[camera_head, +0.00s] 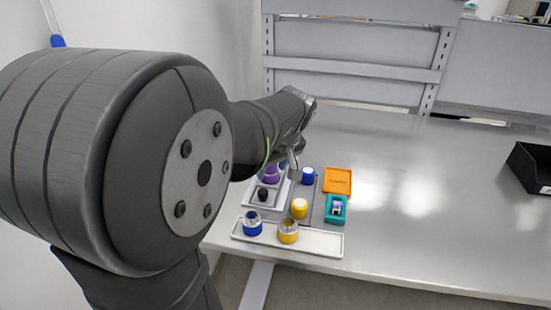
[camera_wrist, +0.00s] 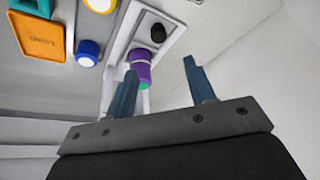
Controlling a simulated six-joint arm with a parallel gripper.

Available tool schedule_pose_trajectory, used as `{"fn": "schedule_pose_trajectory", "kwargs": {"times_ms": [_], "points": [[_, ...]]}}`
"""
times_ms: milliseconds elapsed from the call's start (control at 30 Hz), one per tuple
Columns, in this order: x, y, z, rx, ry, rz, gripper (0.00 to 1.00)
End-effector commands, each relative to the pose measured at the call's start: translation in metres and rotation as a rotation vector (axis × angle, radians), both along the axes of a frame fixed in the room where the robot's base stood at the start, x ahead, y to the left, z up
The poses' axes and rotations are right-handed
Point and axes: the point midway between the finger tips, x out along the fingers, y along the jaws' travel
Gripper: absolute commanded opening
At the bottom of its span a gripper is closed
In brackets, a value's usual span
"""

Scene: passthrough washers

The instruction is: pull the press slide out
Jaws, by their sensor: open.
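A white fixture (camera_head: 281,199) stands at the table's left side, and it also shows in the wrist view (camera_wrist: 128,28). It carries a black knob (camera_head: 263,194), seen in the wrist view too (camera_wrist: 158,32), and a purple cylinder (camera_head: 270,176). I cannot tell for sure which part is the press slide. In the wrist view the purple cylinder (camera_wrist: 141,62) has a green end and appears between the fingertips of my gripper (camera_wrist: 161,69). The fingers are apart and hold nothing. In the head view my arm partly hides the fixture's far end.
Beside the fixture are a blue part (camera_head: 308,176), a yellow part (camera_head: 299,208), an orange tray (camera_head: 338,181) and a teal holder (camera_head: 337,216). A white front tray (camera_head: 322,243) carries blue and yellow cups. A black bin (camera_head: 530,168) sits far right. The table's middle is clear.

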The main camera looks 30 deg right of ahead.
Motion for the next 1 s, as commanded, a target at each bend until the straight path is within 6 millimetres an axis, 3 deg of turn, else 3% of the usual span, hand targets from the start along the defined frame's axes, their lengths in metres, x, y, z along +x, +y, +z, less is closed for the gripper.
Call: {"fn": "schedule_pose_trajectory", "kwargs": {"times_ms": [100,300,833,1000], "points": [[-0.008,-0.001,0.019,-0.001,-0.001,-0.002,0.5],[-0.014,0.0,0.033,0.0,0.0,-0.001,0.5],[-0.014,0.0,0.033,0.001,0.001,-0.001,0.5],[-0.011,0.0,0.024,0.003,0.002,0.0,0.5]]}}
